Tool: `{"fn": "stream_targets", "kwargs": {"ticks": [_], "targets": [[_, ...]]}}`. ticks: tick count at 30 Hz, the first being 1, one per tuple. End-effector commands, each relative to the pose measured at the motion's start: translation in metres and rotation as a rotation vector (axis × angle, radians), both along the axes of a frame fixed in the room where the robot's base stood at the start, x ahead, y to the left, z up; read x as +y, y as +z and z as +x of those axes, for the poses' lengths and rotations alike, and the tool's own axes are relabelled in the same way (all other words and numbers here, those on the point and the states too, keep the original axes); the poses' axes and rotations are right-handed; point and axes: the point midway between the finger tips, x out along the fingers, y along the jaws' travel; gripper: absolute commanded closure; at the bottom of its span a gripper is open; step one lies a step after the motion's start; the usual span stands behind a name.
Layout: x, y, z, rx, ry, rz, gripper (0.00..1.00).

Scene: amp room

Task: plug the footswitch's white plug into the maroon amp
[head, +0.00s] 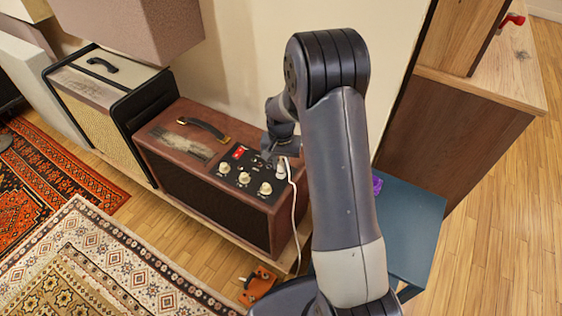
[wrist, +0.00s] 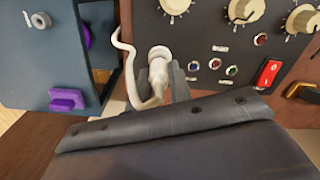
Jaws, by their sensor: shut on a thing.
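The maroon amp (head: 200,185) stands against the wall in the head view, with a black control panel (head: 250,172) on the right of its top. My gripper (wrist: 161,84) is shut on the white plug (wrist: 158,70), a finger on each side. In the head view the plug (head: 282,168) is at the panel's right end. The plug's far end meets the panel in the wrist view; how deep it sits is hidden. Its white cable (head: 294,215) hangs down the amp's side towards the orange footswitch (head: 258,285) on the floor.
Knobs (wrist: 243,10), small coloured jacks and a red switch (wrist: 268,73) are beside the plug. A blue stool (head: 415,225) with a purple thing (head: 377,184) stands right of the amp. A black-edged cream amp (head: 110,95) stands left.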

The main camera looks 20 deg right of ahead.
Motion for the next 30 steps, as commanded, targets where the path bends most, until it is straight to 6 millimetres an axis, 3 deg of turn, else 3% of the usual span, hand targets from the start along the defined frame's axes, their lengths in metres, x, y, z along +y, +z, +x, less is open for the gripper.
{"fn": "stream_targets", "kwargs": {"ticks": [13, 14, 21, 30], "targets": [[0.0, -0.0029, 0.0, 0.0, 0.0, 0.0, 1.0], [0.0, -0.0029, -0.0001, 0.0, 0.0, 0.0, 0.78], [0.0, -0.0028, 0.0, 0.0, 0.0, 0.0, 0.58], [0.0, -0.0007, 0.0001, 0.0, 0.0, 0.0, 0.55]]}}
